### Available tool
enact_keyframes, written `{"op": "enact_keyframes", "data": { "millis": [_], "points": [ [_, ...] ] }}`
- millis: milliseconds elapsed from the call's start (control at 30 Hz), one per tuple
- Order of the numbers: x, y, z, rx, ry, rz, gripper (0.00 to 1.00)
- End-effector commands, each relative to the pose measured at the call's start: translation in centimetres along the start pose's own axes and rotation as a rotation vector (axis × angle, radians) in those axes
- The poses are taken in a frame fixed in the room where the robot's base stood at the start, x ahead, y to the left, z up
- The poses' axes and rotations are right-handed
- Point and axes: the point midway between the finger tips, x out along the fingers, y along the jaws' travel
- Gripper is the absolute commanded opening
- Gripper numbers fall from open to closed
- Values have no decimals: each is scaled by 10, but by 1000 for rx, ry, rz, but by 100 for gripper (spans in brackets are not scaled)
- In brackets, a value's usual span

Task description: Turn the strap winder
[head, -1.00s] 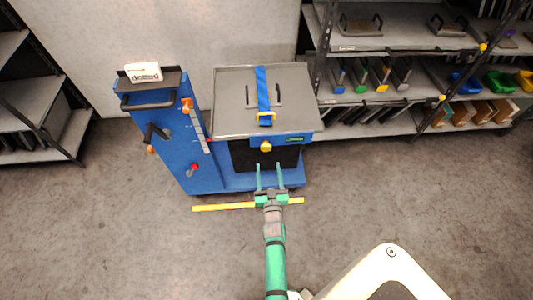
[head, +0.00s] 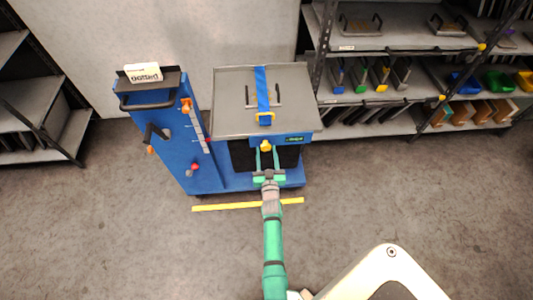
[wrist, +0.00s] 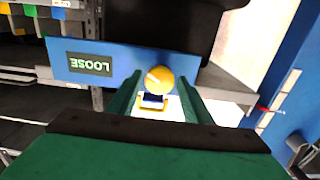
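The strap winder is a yellow knob (head: 265,146) on the blue front bar of the cart, below the grey lid. In the wrist view the yellow knob (wrist: 160,79) sits between my two green fingertips, near their ends. My gripper (head: 267,150) is open, with one finger on either side of the knob. I cannot tell whether either finger touches it. A label reading LOOSE (wrist: 89,64) appears upside down beside the knob. A blue strap (head: 262,88) with a yellow buckle (head: 265,119) runs over the grey lid (head: 231,110).
A blue side panel (head: 190,150) with handles and orange and red knobs stands left of the lid. A yellow strip (head: 228,207) lies on the floor in front. Shelves (head: 400,48) stand at the right.

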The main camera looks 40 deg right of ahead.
Motion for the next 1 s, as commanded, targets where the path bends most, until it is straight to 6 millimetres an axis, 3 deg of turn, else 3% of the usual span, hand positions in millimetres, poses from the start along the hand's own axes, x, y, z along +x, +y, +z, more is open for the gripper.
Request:
{"op": "enact_keyframes", "data": {
  "millis": [33, 100, 567, 1000],
  "points": [
    [0, 0, 0, 0, 0, 0, 32],
    [0, 0, 0, 0, 0, 0, 15],
    [0, 0, 0, -82, 0, 0, 15],
    [0, 0, 0, -450, 1, -1, 15]
  ]
}}
